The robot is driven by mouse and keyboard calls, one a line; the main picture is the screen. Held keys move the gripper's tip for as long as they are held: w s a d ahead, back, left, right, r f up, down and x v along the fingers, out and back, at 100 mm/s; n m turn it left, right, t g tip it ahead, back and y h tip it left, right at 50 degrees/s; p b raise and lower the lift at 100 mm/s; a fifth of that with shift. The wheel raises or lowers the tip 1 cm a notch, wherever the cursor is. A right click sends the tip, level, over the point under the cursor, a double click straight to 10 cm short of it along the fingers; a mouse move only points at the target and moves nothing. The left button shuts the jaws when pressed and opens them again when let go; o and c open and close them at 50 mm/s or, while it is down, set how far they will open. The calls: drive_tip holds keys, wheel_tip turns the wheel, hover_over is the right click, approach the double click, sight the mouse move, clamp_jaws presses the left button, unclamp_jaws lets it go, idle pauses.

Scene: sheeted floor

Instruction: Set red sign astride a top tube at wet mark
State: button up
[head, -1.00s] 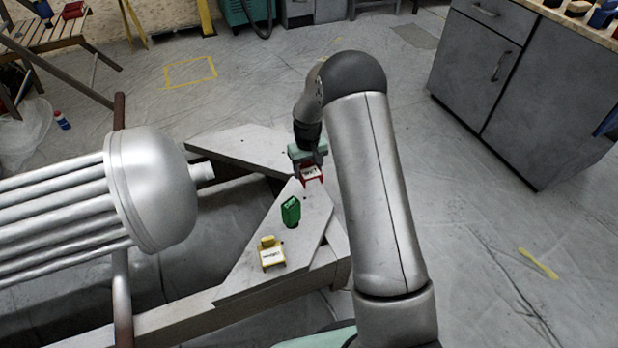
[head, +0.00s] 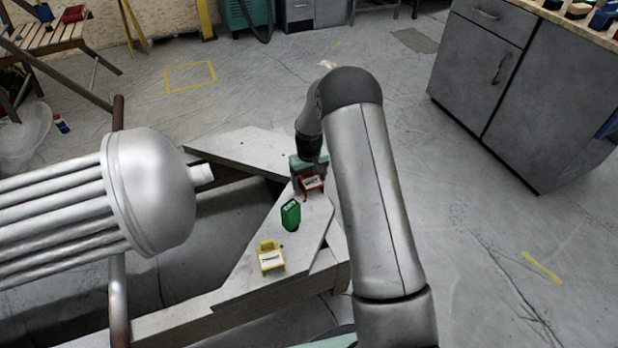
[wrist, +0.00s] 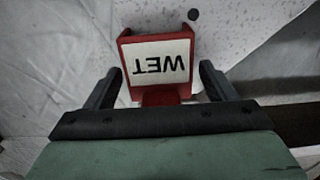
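The red sign (head: 313,184) is at the right corner of the pale board, with a white label. In the wrist view the red sign (wrist: 160,62) shows its label, WET, upside down. My gripper (head: 307,168) is right at it in the head view. In the wrist view my gripper (wrist: 160,78) has one finger on each side of the sign's near part, with a narrow gap showing at the right finger. I cannot tell whether the sign touches the board. The metal tubes (head: 60,205) run into a rounded drum at left. I cannot make out a wet mark on them.
A green sign (head: 291,214) and a yellow sign (head: 271,257) stand on the pale board (head: 243,284). The drum end (head: 150,190) and an upright rusty pole (head: 118,112) stand left of it. Grey cabinets (head: 520,90) are at right. The floor between is open.

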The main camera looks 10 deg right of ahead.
sight(309, 177)
wheel_tip(309, 177, up, 12)
drive_tip(key=r+p, duration=0.1)
drive_tip(key=p, duration=0.3)
drive_tip(key=s+r, duration=0.7)
drive_tip(key=s, duration=0.1)
drive_tip(key=s+r+m, duration=0.1)
drive_tip(key=s+r, duration=0.2)
drive_tip(key=s, duration=1.1)
drive_tip(key=s+r+m, duration=0.1)
drive_tip(key=s+r, duration=0.2)
drive_tip(key=s, duration=1.1)
drive_tip(key=shift+s+d+r+g, duration=0.2)
drive_tip(key=shift+d+r+g, duration=0.1)
drive_tip(key=shift+d+r, duration=0.1)
